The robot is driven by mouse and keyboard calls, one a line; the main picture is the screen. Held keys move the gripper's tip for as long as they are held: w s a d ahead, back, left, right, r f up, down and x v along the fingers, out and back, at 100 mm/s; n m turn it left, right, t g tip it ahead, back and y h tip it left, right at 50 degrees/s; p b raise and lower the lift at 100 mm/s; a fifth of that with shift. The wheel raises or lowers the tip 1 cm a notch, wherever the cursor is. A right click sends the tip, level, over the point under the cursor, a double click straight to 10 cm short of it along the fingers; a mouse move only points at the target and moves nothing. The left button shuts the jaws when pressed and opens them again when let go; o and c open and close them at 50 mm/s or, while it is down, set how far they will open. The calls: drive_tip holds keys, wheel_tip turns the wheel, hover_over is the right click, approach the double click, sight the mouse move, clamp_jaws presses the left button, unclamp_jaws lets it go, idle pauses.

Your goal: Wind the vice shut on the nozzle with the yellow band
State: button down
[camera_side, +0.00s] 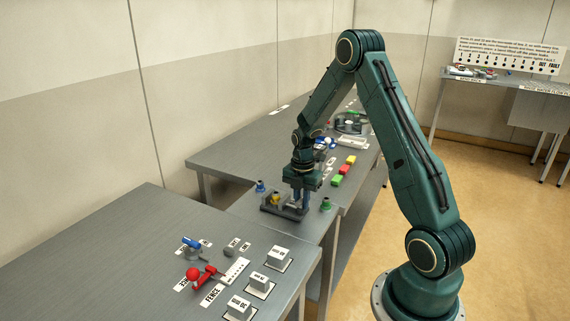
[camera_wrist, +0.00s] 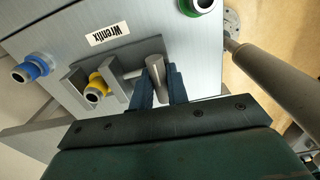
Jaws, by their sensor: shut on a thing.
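The nozzle with the yellow band (camera_wrist: 98,81) stands between the jaws of the grey vice (camera_wrist: 121,73) in the wrist view. Whether both jaws touch it, I cannot tell. In the side view the yellow-banded nozzle (camera_side: 276,197) and the vice (camera_side: 268,209) are small, at the near end of the bench. My gripper (camera_wrist: 160,85) is shut on the vice's grey handle (camera_wrist: 156,72), a round upright post on the right of the vice. In the side view my gripper (camera_side: 300,200) points down over the right part of the vice and hides some of it.
A blue-banded nozzle (camera_wrist: 33,67) stands left of the vice and a green-banded nozzle (camera_wrist: 198,5) beyond it on the right. A "Wrenfix" label (camera_wrist: 109,34) lies behind the vice. Red, yellow and green blocks (camera_side: 343,170) sit farther along the bench (camera_side: 240,150).

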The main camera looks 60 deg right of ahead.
drive_tip(key=shift+m, duration=0.9)
drive_tip(key=shift+m, duration=1.2)
drive_tip(key=shift+m, duration=1.2)
drive_tip(key=shift+m, duration=1.2)
